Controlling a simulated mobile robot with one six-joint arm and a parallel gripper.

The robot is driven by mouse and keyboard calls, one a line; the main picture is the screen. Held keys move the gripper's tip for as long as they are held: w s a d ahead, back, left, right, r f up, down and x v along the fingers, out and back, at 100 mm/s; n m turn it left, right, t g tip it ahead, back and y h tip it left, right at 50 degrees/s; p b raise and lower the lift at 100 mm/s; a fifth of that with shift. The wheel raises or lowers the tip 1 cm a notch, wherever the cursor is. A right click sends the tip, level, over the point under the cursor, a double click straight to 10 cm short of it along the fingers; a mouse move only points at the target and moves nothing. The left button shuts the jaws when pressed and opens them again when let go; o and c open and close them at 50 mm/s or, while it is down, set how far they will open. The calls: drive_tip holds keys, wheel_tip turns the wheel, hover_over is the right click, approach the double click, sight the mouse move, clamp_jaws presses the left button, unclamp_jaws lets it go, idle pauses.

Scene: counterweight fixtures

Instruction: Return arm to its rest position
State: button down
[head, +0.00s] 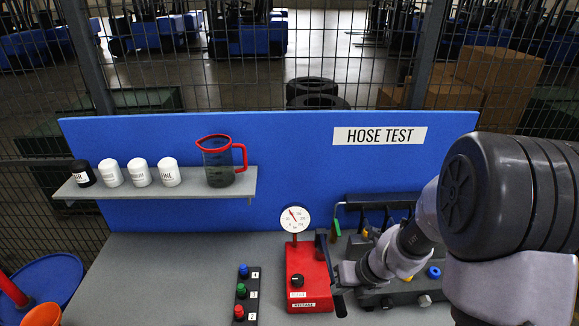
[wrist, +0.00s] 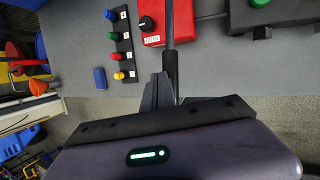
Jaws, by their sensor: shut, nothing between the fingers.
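My gripper (head: 340,300) is at the front right of the grey bench in the head view, just right of the red gauge unit (head: 306,272). In the wrist view its dark fingers (wrist: 158,92) are together with nothing between them. They lie close beside the black grip (wrist: 170,70) of the red unit's lever; I cannot tell whether they touch it. My arm comes in from the right and hides part of the bench there.
A button panel (head: 246,295) stands left of the red unit. A black fixture (head: 405,285) with coloured knobs lies behind and under my arm. A shelf (head: 150,190) holds bottles and a red-rimmed jug (head: 220,162). The blue HOSE TEST board (head: 300,205) closes the back.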

drive_tip(key=shift+a+r+n+b, duration=0.1)
drive_tip(key=shift+a+n+b, duration=0.2)
drive_tip(key=shift+n+b, duration=0.5)
drive_tip(key=s+a+n+t+h+b, duration=0.1)
drive_tip(key=s+n+b, duration=0.8)
drive_tip(key=n, duration=0.5)
drive_tip(key=s+a+f+n+t+b, duration=0.1)
drive_tip(key=s+a+n+b, duration=0.1)
drive_tip(key=s+n+b, duration=0.8)
drive_tip(key=n+b, duration=0.2)
drive_tip(key=n, duration=0.3)
drive_tip(key=shift+a+t+h+b, duration=0.15)
drive_tip(key=shift+t+h+b, duration=0.15)
drive_tip(key=shift+h, duration=0.1)
drive_tip(key=shift+f, duration=0.1)
